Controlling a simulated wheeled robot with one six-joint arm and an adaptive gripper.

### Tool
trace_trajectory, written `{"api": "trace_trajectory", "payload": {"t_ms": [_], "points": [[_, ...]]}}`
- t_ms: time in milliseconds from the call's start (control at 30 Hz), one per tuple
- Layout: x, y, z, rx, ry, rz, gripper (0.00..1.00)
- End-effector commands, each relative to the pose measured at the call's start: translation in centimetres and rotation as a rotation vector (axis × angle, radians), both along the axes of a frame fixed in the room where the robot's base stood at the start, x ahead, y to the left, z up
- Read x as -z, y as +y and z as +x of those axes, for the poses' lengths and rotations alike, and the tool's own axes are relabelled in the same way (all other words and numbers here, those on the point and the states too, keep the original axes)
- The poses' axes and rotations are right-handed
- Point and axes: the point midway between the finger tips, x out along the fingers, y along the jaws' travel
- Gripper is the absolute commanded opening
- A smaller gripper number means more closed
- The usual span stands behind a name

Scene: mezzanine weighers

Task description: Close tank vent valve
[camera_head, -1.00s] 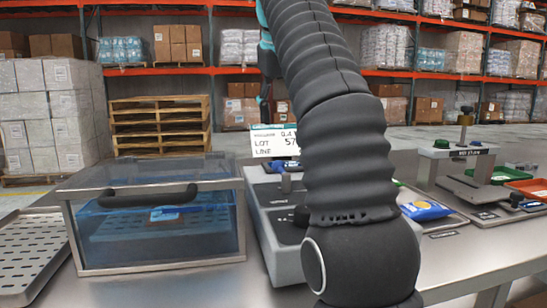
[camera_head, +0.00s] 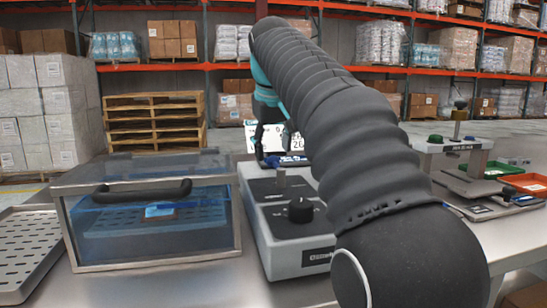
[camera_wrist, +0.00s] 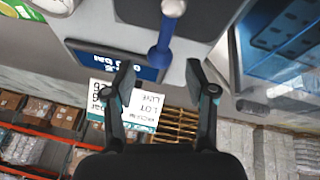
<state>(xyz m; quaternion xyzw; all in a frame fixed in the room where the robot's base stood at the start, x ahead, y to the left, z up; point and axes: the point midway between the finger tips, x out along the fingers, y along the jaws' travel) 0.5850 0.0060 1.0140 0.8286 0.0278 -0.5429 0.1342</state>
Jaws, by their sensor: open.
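The clear blue-tinted tank (camera_head: 150,222) stands on the left with its lid down. My gripper (camera_head: 270,142) is open above the box's far end. In the wrist view my gripper (camera_wrist: 162,73) has its fingers apart, one on each side of the blue part's end, with nothing visibly held.
A lit display (camera_wrist: 112,60) and a white LOT sign (camera_wrist: 140,108) are close by my gripper. A perforated tray (camera_head: 25,250) lies left of the tank. A press-like stand (camera_head: 455,155) and red bin (camera_head: 528,182) are at the right. My arm hides the middle right.

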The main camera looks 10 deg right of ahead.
Motion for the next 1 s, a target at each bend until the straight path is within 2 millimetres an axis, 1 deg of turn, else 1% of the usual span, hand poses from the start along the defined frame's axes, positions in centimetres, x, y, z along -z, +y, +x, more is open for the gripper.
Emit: {"api": "trace_trajectory", "payload": {"t_ms": [100,200,367,600,633,667,700,767,800,833,867,1000], "points": [[1.5,-0.2,0.6,0.001,0.001,0.000,0.56],[2.3,-0.3,1.0,0.001,0.001,0.000,0.56],[3.0,-0.3,1.3,0.001,0.000,0.000,0.56],[3.0,-0.3,1.3,0.001,-0.001,0.001,0.56],[3.0,-0.3,1.3,0.001,-0.001,0.001,0.54],[3.0,-0.3,1.3,0.001,-0.001,0.001,0.46],[3.0,-0.3,1.3,0.001,-0.001,0.001,0.36],[3.0,-0.3,1.3,0.001,-0.001,0.001,0.21],[3.0,-0.3,1.3,0.001,-0.001,0.001,0.11],[3.0,-0.3,1.3,0.001,-0.001,0.001,0.04],[3.0,-0.3,1.3,0.001,-0.001,0.001,0.00],[3.0,-0.3,1.3,0.001,0.000,0.000,0.00]]}}
